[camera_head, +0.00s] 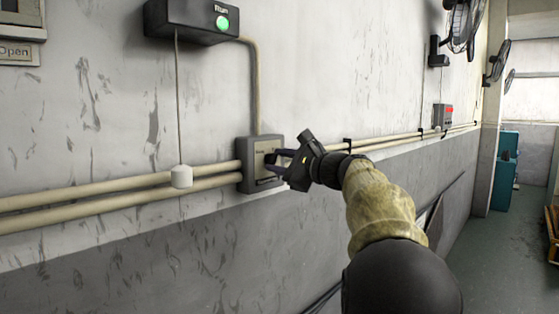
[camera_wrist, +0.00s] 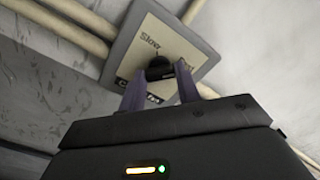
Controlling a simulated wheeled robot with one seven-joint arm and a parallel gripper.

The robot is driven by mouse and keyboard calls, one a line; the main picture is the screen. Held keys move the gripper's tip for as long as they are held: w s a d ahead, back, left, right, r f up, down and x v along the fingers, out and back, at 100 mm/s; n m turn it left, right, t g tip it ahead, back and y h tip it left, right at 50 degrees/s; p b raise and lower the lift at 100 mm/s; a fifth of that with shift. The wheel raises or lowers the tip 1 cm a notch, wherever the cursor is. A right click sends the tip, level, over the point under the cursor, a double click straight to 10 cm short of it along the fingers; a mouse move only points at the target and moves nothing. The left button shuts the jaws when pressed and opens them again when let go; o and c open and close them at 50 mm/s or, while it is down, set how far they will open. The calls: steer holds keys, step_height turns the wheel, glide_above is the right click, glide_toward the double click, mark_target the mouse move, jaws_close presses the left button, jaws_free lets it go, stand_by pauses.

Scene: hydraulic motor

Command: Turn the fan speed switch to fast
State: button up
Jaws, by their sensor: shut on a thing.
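The fan speed switch is a grey wall box (camera_head: 247,150) with a cream label plate, at the middle of the head view. In the wrist view the box (camera_wrist: 122,52) shows tilted, with "Slow" at upper left of the plate and a partly hidden word at right. A black knob (camera_wrist: 158,68) sits at the plate's middle. My gripper (camera_head: 275,158) is at the front of the box. In the wrist view my gripper (camera_wrist: 160,82) has its two purple fingers on either side of the knob, shut on it. The fingers hide part of the lower lettering, and the knob's exact pointing direction is unclear.
Cream conduits (camera_head: 120,195) run along the wall into the box. A black box with a green light (camera_head: 222,23) hangs above, with a white pull-cord handle (camera_head: 181,177) left of the switch. Wall fans (camera_head: 462,25) are at upper right. Open floor (camera_head: 505,250) lies at right.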

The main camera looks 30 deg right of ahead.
steer(key=shift+f+m, duration=0.3)
steer(key=shift+f, duration=0.05)
steer(key=o, duration=0.7)
steer(key=shift+o, duration=1.4)
steer(key=shift+s+d+r, duration=0.1)
steer(key=shift+r, duration=0.15)
steer(key=b+v, duration=0.6)
steer(key=v, duration=1.1)
steer(key=shift+s, duration=0.2)
